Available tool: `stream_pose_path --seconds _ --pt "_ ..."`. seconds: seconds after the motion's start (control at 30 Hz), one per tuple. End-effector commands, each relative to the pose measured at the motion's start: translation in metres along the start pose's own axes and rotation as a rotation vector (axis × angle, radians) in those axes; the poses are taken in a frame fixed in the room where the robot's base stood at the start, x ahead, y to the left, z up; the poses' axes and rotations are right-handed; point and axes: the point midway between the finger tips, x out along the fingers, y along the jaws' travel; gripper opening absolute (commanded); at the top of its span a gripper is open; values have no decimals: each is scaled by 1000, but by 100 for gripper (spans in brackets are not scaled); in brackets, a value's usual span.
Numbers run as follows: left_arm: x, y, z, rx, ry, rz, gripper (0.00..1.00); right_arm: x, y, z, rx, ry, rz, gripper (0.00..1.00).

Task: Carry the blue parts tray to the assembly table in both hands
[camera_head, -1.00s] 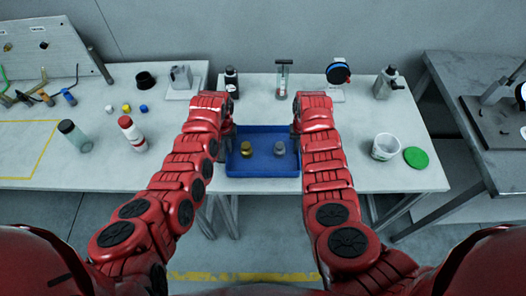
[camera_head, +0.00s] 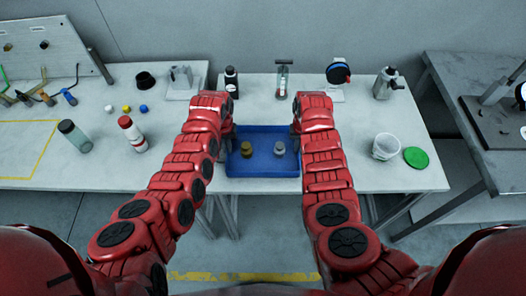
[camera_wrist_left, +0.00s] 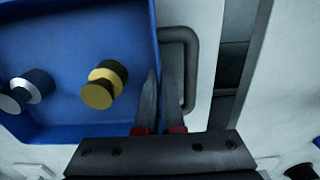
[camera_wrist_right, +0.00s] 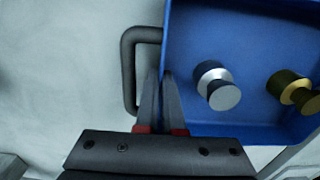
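The blue parts tray (camera_head: 262,167) is at the front middle of the white table, level; whether it rests on the table or hangs just above it I cannot tell. Inside lie a brass knob-like part (camera_head: 246,149) and a silver one (camera_head: 279,148). My left gripper (camera_wrist_left: 160,85) is at the tray's left side, its narrow-set fingers on either side of the wall by a dark handle (camera_wrist_left: 192,70). My right gripper (camera_wrist_right: 163,85) is placed likewise at the right wall, by the other handle (camera_wrist_right: 129,70). Both look shut on the tray; the fingertips are partly hidden.
A white cup (camera_head: 385,148) and a green disc (camera_head: 416,157) stand right of the tray. A dark bottle (camera_head: 231,82) and other items line the back. The left table holds a red-and-white bottle (camera_head: 132,135). A grey table (camera_head: 450,85) stands at right.

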Motion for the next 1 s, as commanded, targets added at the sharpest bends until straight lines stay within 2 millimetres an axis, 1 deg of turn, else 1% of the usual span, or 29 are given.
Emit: stream_pose_path --seconds 0.37,0.57,0.8,0.9,1.0 --pt "-4 0 -1 -1 2 0 0 -3 0 0 0 -1 0 0" --pt "-18 0 -1 -1 3 0 0 -18 0 0 0 0 0 0" --pt "-44 0 -1 -1 3 0 0 -43 0 0 0 0 0 0" --pt "-50 0 -1 -1 3 0 0 -50 0 0 0 0 0 0" --pt "-52 0 -1 -1 3 0 0 -52 0 0 0 0 0 0"
